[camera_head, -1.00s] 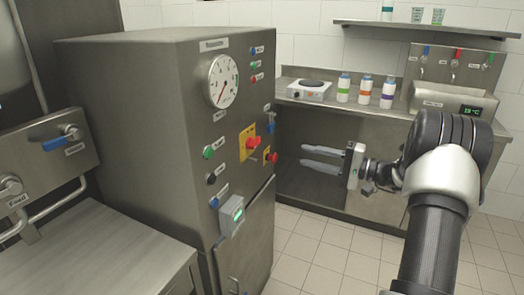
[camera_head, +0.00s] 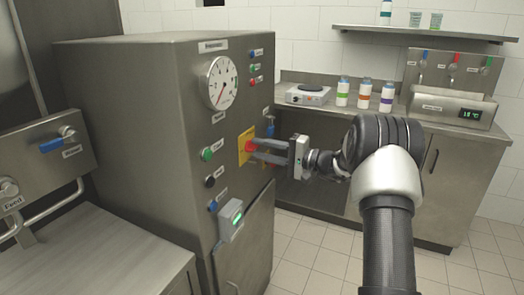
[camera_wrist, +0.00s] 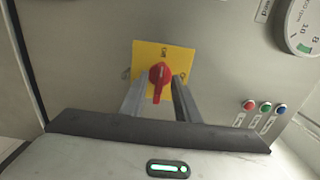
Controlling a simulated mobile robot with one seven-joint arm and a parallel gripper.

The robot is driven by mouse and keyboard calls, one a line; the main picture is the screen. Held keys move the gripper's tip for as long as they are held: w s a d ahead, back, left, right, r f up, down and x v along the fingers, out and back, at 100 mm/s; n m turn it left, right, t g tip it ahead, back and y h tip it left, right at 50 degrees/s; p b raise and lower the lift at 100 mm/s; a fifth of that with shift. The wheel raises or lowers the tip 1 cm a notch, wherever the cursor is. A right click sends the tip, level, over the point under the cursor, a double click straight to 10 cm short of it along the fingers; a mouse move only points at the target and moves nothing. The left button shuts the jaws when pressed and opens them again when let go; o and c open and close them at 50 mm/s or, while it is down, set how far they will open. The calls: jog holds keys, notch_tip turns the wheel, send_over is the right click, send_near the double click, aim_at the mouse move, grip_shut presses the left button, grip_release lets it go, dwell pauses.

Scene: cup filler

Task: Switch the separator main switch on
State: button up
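The main switch is a red rotary knob (camera_wrist: 159,80) on a yellow plate (camera_wrist: 178,55), on the front of the steel separator cabinet (camera_head: 130,130). In the wrist view its handle points roughly up and down; small marks on the plate are hard to read. My gripper (camera_head: 251,150) is open, its fingers reaching toward the yellow plate (camera_head: 242,153). In the wrist view the two fingers (camera_wrist: 158,84) stand one on each side of the knob, with gaps visible. Contact cannot be told. In the head view the fingers largely hide the knob.
A round gauge (camera_head: 221,82), a green button (camera_head: 206,154), a black button (camera_head: 210,182) and a small box with a green display (camera_head: 231,218) sit close by on the cabinet. A counter with bottles (camera_head: 364,95) stands behind. Open tiled floor (camera_head: 310,255) lies to the right.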

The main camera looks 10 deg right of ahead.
grip_shut()
jog(key=shift+d+m, duration=0.1)
jog(key=shift+m, duration=0.3)
jog(key=shift+r+m+p, duration=0.15)
jog(key=shift+m+p, duration=0.6)
jog(key=shift+m, duration=0.35)
jog(key=m+p, duration=0.2)
jog(key=m, duration=0.2)
jog(key=shift+p, duration=0.4)
jog(key=m+p, duration=0.4)
jog(key=m, duration=0.2)
jog(key=m+p, duration=0.3)
jog(key=m, duration=0.1)
jog(key=shift+m, duration=0.4)
